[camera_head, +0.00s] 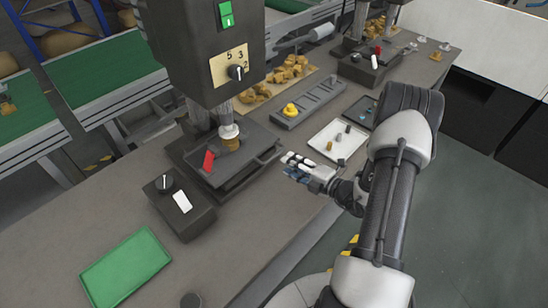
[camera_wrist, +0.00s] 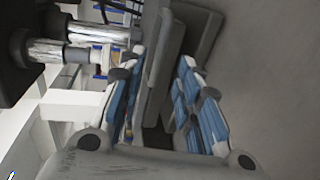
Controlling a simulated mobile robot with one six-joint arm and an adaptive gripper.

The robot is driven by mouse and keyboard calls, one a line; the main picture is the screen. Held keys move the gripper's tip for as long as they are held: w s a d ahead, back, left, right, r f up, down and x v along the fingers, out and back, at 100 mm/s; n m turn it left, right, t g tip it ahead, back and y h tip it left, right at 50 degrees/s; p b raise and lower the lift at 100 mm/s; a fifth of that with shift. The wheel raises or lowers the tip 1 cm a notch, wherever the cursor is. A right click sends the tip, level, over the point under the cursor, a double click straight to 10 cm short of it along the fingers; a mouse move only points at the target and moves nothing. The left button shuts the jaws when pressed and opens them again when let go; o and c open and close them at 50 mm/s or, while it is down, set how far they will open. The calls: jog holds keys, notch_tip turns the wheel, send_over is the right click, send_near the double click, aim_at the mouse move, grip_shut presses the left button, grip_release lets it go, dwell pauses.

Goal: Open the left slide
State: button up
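The left slide (camera_head: 243,163) is a dark flat plate at the base of the near press, with a brass-coloured round piece (camera_head: 230,144) and a red part (camera_head: 209,161) on it. My gripper (camera_head: 290,162) is just right of the slide's right edge, with white and blue fingers pointing left towards it. In the wrist view my gripper (camera_wrist: 152,78) has its fingers spread apart. A dark grey plate edge (camera_wrist: 163,62) lies in the gap between them, seemingly part of the slide. I cannot tell whether a finger touches it.
The press head (camera_head: 205,50) with dial and green switch stands over the slide. A control box (camera_head: 180,205) and green mat (camera_head: 126,268) are at left. A white tray (camera_head: 338,140) and grey block rack (camera_head: 308,102) are behind my gripper. A second press (camera_head: 370,55) stands farther back.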

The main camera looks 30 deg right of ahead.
aim_at(274, 156)
jog(key=b+x, duration=0.1)
jog(key=x, duration=0.7)
jog(key=shift+w+a+f, duration=0.1)
jog(key=shift+w+a, duration=0.05)
jog(key=shift+w, duration=0.2)
jog(key=shift+c, duration=0.5)
grip_shut()
